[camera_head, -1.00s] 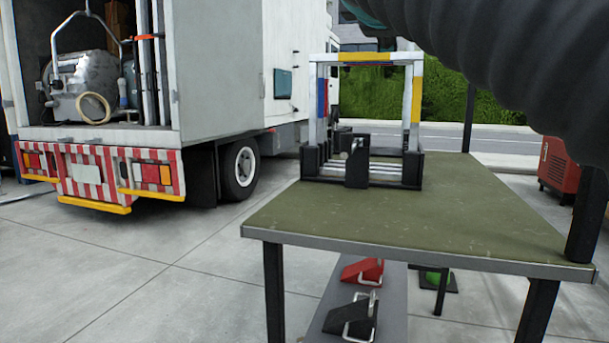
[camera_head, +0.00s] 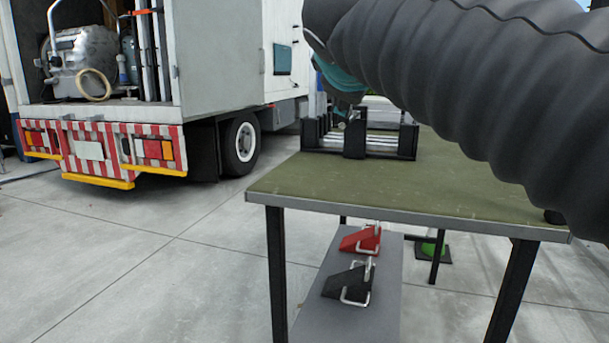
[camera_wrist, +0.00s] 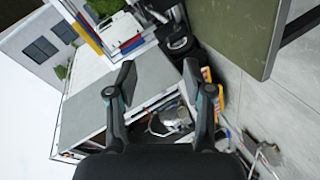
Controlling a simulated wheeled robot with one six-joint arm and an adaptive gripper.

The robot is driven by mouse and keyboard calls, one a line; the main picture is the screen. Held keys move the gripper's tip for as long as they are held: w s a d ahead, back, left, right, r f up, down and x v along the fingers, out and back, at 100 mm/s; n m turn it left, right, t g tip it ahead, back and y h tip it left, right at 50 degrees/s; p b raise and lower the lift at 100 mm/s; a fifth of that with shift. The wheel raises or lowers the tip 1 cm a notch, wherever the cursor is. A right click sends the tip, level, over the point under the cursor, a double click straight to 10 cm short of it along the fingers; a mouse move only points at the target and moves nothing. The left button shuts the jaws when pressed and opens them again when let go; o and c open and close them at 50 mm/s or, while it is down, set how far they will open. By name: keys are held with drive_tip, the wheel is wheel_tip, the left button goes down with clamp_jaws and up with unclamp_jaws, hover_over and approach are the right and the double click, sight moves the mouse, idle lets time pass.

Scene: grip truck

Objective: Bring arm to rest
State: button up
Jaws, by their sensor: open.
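My gripper (camera_wrist: 162,95) shows in the wrist view with its two dark fingers spread apart and nothing between them. Beyond the fingers lies the white truck, seen at a steep tilt. In the head view my dark ribbed arm crosses the upper right, above the green-topped table (camera_head: 300,185). It hides part of the black rack (camera_head: 325,138) on the table. The gripper's fingers cannot be made out in the head view.
The truck (camera_head: 220,70) stands at the left with its rear open and a grey tank (camera_head: 85,75) inside. Red (camera_head: 362,240) and black (camera_head: 347,283) wedge chocks sit on a lower shelf (camera_head: 385,300). The concrete floor left of the table is clear.

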drive_tip(key=s+d+f+m+g+y, duration=0.1)
drive_tip(key=s+f+m+g, duration=0.25)
drive_tip(key=f, duration=0.85)
drive_tip(key=s+d+f+m+g+y, duration=0.1)
drive_tip(key=s+d+f+m+g, duration=0.3)
drive_tip(key=f, duration=0.9)
drive_tip(key=s+d+f+m+g+p, duration=0.1)
drive_tip(key=s+d+f+m+p, duration=0.1)
drive_tip(key=s+f, duration=1)
drive_tip(key=shift+s+d+f+m+y, duration=0.2)
drive_tip(key=shift+s+d+m+y, duration=0.1)
drive_tip(key=shift+d+m, duration=0.6)
drive_tip(key=shift+a, duration=0.1)
